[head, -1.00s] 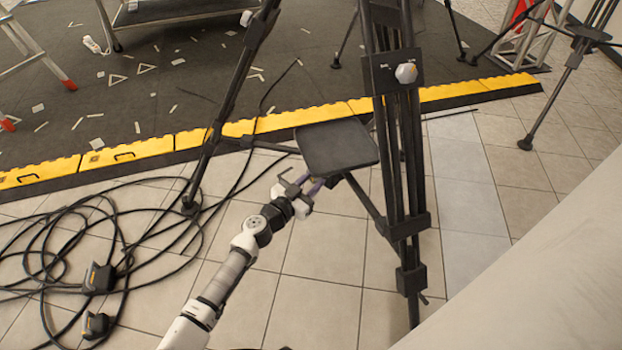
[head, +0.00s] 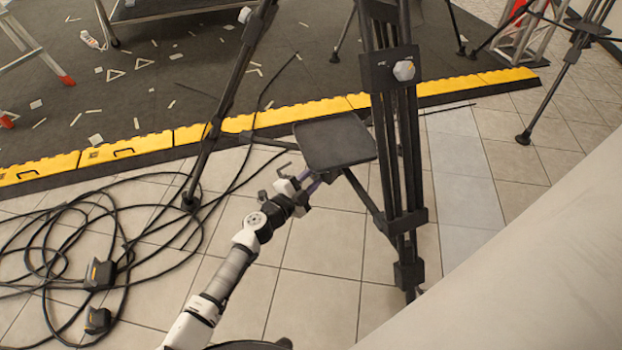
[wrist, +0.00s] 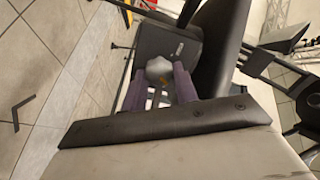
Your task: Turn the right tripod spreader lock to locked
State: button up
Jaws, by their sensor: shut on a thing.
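A tripod stands right of centre in the head view, with a pale hexagonal knob (head: 404,70) on its black upper plate (head: 378,74). A flat black plate (head: 335,145) sits left of its legs. My gripper (head: 318,186) is at the lower edge of that flat plate. In the wrist view, its two purple fingers (wrist: 160,88) are shut on a light grey knob (wrist: 158,67) with a small orange mark beside it. A black housing (wrist: 178,45) with a small pale label is behind the knob. The head view hides this gripped knob, and I cannot read its setting.
Black cables (head: 75,245) lie coiled on the tiles at left. A yellow-edged ramp (head: 150,143) borders the dark carpet behind. Another tripod (head: 570,60) stands at upper right. A pale surface (head: 530,270) fills the lower right. Tiles (head: 320,240) beside my arm are clear.

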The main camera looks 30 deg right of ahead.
jog(key=shift+m, duration=1.2)
jog(key=o, duration=1)
jog(key=shift+c, duration=0.2)
